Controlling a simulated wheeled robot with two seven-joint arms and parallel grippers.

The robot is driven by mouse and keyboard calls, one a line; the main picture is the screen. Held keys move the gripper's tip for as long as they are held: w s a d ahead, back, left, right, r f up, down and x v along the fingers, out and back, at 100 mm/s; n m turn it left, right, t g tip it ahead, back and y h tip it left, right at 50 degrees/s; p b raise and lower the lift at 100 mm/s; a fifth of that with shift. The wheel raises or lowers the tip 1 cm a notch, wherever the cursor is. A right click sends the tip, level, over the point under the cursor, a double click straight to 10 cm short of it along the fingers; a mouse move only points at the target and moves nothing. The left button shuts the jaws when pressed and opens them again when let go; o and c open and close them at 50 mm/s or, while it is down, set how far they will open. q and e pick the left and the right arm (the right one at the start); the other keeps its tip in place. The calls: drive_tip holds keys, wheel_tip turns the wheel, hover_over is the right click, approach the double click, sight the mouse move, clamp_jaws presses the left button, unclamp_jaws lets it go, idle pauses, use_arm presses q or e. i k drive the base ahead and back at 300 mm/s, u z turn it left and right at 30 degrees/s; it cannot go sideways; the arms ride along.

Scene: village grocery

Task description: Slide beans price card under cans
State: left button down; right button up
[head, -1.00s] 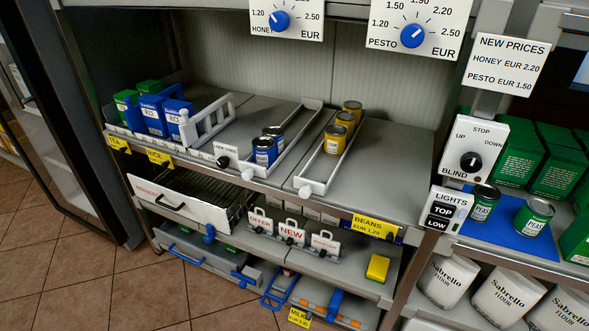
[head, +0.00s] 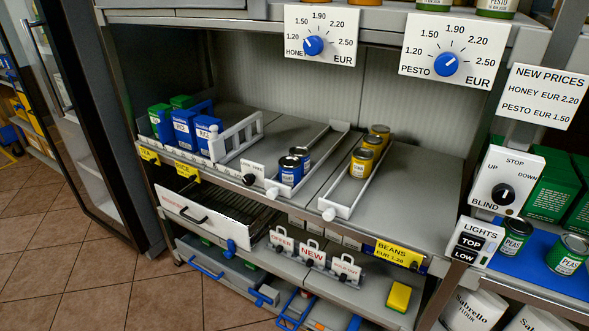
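The yellow beans price card (head: 399,254), reading BEANS EUR 1.20, sits on the front edge of the main shelf, toward its right end. Yellow cans (head: 362,162) stand in a white-railed lane on that shelf, to the left of the card. Blue cans (head: 290,170) stand in the lane to their left. Which of these cans hold beans is too small to read. Neither of my grippers shows in the head view.
The shelf (head: 418,185) right of the yellow cans is bare. White rails (head: 345,208) with end knobs divide the lanes. Rice boxes (head: 184,128) and a white fence (head: 238,137) stand at left. Pea cans (head: 567,254) stand on a blue mat at right. Sign clips (head: 312,254) and a yellow sponge-like block (head: 399,297) are below.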

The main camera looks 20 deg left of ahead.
sight(411, 260)
drive_tip(key=k, duration=0.5)
drive_tip(key=u, duration=1.85)
drive_tip(key=i, duration=0.9)
drive_tip(key=z, duration=1.65)
